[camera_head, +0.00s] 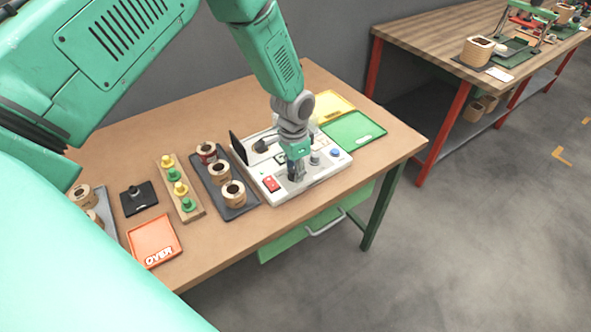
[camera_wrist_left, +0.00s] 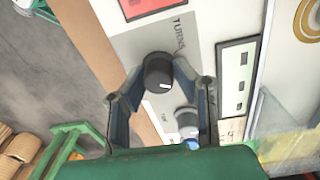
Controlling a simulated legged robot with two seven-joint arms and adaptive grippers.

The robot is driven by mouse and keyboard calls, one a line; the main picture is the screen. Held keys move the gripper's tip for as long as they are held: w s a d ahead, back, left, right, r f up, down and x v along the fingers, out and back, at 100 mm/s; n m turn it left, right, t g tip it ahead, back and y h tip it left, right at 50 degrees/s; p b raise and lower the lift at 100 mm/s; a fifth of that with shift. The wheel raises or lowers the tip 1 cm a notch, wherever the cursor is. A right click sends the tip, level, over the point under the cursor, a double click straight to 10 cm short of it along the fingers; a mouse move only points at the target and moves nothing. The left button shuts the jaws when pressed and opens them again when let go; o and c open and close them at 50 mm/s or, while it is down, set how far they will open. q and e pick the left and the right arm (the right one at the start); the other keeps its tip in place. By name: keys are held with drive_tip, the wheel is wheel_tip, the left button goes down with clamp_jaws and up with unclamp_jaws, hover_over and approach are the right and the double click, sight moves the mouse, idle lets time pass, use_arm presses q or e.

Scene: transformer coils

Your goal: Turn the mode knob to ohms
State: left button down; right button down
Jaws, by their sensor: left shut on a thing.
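The white tester box (camera_head: 305,185) stands on the brown workbench. My left gripper (camera_head: 295,171) reaches down onto its panel and hides part of it in the head view. In the left wrist view, the round dark mode knob (camera_wrist_left: 158,74) with a short white mark sits between the fingertips of my left gripper (camera_wrist_left: 159,66), which is shut on it. The white mark is at the knob's lower right in that view. The label TURNS (camera_wrist_left: 178,33) is beside the knob; another label below is too small to read. My right gripper is not in view.
On the tester are a red display (camera_head: 271,184), a grey post (camera_head: 315,158) and a blue button (camera_head: 335,153). A dark tray (camera_head: 240,211) with coils stands to the left. A green tray (camera_head: 355,129) and a yellow tray (camera_head: 334,102) lie behind right.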

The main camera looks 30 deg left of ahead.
use_arm(q)
drive_tip(key=shift+w, duration=0.1)
idle(0.3)
drive_tip(key=c, duration=1.3)
unclamp_jaws()
drive_tip(key=shift+a, duration=0.1)
drive_tip(key=shift+r, duration=0.2)
wheel_tip(320, 180, up, 12)
drive_tip(key=shift+w+a+f, duration=0.15)
drive_tip(key=shift+a+f, duration=0.05)
drive_tip(key=shift+f, duration=0.05)
